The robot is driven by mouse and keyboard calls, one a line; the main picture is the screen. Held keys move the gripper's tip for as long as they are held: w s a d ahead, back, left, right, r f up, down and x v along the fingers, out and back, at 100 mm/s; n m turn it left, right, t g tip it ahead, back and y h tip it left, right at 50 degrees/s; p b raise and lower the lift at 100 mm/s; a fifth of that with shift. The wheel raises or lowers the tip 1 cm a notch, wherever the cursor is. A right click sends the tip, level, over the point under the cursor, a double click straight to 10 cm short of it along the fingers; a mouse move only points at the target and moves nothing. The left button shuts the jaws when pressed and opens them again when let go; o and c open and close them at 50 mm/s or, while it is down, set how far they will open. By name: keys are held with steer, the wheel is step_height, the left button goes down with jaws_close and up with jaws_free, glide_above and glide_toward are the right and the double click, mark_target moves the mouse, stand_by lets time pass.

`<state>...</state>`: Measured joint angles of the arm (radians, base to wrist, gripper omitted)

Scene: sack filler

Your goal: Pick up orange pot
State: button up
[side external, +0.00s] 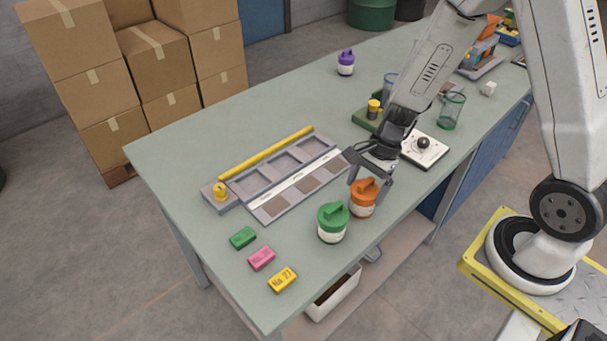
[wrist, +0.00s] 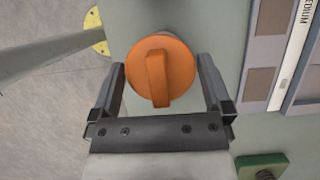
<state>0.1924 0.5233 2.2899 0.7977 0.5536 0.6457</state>
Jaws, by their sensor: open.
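The orange pot (side external: 363,198) has an orange lid with a raised bar handle and a pale body. It stands upright on the table, just right of a green-lidded pot (side external: 333,222). In the wrist view the orange lid (wrist: 160,70) lies between my two open fingers, one on each side. My gripper (side external: 370,187) is open and points down at the orange pot. In the wrist view my gripper (wrist: 163,92) shows a gap on both sides of the lid. The pot's body is mostly hidden under the lid there.
A grey compartment tray (side external: 262,207) with a yellow bar lies left. Green (side external: 242,238), pink (side external: 261,259) and yellow (side external: 282,280) blocks lie near the front edge. A white plate with a black knob (side external: 424,148) is behind my gripper. A purple-lidded pot (side external: 346,62) stands far back.

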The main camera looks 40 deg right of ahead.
steer(key=shift+a+f, duration=0.2)
steer(key=shift+f, duration=0.25)
steer(key=c, duration=0.9)
